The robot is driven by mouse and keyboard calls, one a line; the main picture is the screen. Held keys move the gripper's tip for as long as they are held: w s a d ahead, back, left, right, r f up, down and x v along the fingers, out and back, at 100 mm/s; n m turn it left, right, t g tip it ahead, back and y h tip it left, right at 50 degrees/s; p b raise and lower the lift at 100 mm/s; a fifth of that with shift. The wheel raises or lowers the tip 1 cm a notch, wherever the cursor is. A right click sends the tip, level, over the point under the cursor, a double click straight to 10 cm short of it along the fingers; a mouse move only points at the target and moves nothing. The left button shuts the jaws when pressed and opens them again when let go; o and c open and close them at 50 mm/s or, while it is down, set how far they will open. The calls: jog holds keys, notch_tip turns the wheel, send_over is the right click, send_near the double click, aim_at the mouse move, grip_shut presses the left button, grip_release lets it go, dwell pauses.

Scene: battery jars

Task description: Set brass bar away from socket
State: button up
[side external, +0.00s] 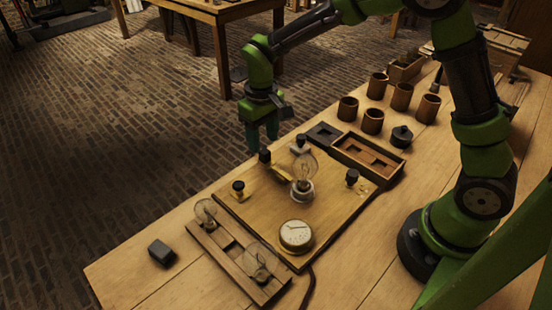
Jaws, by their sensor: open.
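The brass bar (281,173) appears as a short yellowish strip on the wooden board (252,215), beside the socket (302,191). Its end lies near a black-knobbed post (265,156), and I cannot tell whether it touches the socket. The socket is a pale round base with a clear bulb (304,168) standing upright in it. My gripper (262,146) points down near the board's far left edge, behind the black-knobbed post. Its two green fingers are apart, with nothing seen between them.
More black-knobbed posts (238,188) and a round dial (296,236) are on the board. A bulb rack (222,238) lies in front, with a dark block (161,253) to its left. A compartmented box (367,157) and several brown jars (372,121) stand behind right. The table's left front is mostly clear.

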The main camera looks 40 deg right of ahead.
aim_at(267, 152)
notch_tip(267, 152, up, 13)
jog(key=shift+w, duration=0.1)
dwell(0.4)
jog(key=s+d+r+m+t+y, duration=0.1)
jog(key=s+d+m+t, duration=0.1)
jog(key=s, duration=0.7)
jog(key=s+d+r+m+t+y, duration=0.1)
jog(key=s+t, duration=0.4)
jog(key=s, duration=0.5)
jog(key=d+m, duration=0.1)
jog(key=d, duration=0.1)
jog(key=shift+s+d+r, duration=0.25)
jog(key=shift+d+r, duration=0.1)
